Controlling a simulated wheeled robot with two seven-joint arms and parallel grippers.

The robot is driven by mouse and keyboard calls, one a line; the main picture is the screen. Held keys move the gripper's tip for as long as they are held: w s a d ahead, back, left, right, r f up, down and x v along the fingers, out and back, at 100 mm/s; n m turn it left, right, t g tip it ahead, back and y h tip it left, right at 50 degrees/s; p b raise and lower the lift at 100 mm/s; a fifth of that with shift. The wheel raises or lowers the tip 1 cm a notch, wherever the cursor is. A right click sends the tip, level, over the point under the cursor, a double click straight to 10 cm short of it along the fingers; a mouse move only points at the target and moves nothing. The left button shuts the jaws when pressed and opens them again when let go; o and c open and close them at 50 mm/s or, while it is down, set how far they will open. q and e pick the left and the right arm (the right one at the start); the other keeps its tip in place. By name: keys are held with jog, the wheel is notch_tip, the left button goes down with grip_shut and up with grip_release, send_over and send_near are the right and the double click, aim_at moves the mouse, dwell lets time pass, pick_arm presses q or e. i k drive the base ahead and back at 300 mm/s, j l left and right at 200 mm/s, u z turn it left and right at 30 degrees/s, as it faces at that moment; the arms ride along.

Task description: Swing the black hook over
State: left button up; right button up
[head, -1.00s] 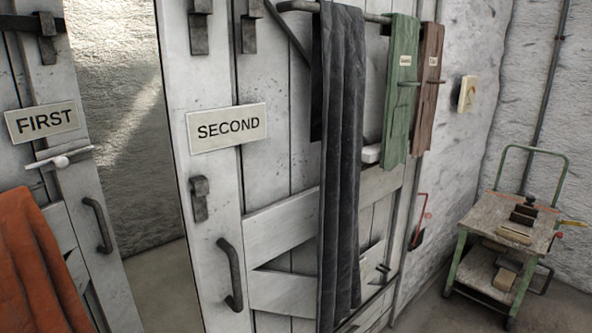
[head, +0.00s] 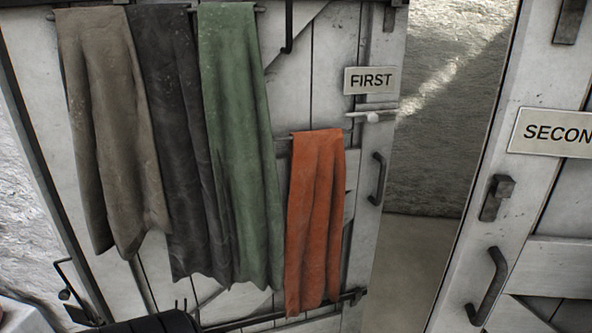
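A thin black bar (head: 289,28) hangs from the top edge of the left door, with a small bent end beside the green cloth. I cannot tell whether it is the black hook. A dark latch piece (head: 496,198) sits on the SECOND door above its handle (head: 487,287). Another dark fitting (head: 569,18) is at that door's top. A thin bent black piece with a small knob (head: 66,294) is at the lower left wall. Neither of my grippers can be made out.
The left door carries a FIRST sign (head: 371,80), a pale bolt (head: 370,116) and a handle (head: 378,179). Brown (head: 110,130), black (head: 180,150), green (head: 240,150) and orange (head: 315,220) cloths hang on it. An open gap (head: 430,170) separates it from the SECOND door.

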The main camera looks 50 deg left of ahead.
aim_at(64, 295)
jog(key=u, duration=3.2)
